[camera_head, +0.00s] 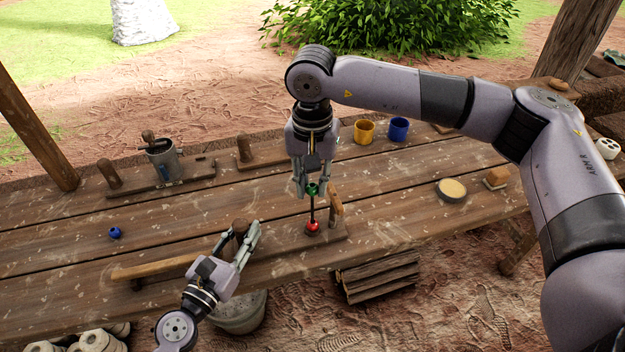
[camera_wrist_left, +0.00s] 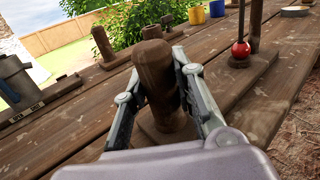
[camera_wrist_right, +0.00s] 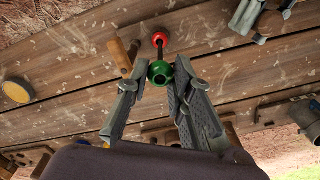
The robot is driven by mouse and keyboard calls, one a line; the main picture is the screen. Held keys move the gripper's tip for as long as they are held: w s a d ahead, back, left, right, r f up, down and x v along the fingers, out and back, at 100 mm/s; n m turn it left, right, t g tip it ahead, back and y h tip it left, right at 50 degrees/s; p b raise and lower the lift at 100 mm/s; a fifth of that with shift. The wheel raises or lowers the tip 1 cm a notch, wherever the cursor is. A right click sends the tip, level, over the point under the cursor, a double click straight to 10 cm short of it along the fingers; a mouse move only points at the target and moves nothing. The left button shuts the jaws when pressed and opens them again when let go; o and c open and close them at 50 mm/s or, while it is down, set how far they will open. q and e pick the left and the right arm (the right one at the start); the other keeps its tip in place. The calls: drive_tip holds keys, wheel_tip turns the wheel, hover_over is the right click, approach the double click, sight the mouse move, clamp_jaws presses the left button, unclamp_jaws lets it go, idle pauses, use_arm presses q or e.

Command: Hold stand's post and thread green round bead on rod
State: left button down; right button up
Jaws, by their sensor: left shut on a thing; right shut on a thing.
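The wooden stand (camera_head: 282,243) lies near the table's front edge. Its thick post (camera_wrist_left: 158,80) is upright at the left, and a thin dark rod (camera_head: 312,211) rises at the right with a red bead (camera_head: 312,227) at its foot. My left gripper (camera_head: 245,240) is shut around the post. The green round bead (camera_head: 312,189) is between the fingers of my right gripper (camera_head: 312,186), shut on it from above. In the right wrist view the green bead (camera_wrist_right: 160,73) is in line with the rod's top; I cannot tell whether the rod is inside its hole.
A wooden peg (camera_head: 335,203) stands close right of the rod. A blue bead (camera_head: 115,232) lies at the left. A metal pot (camera_head: 165,163), yellow mug (camera_head: 364,131) and blue mug (camera_head: 398,129) stand at the back. A round tin (camera_head: 451,190) is at the right.

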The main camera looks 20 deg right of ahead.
drive_tip(key=shift+f, duration=1.35)
drive_tip(key=o, duration=0.9)
drive_tip(key=shift+r, duration=3.05)
use_arm(q)
drive_tip(key=c, duration=1.2)
unclamp_jaws()
drive_tip(key=shift+c, duration=0.2)
drive_tip(key=shift+s, duration=0.1)
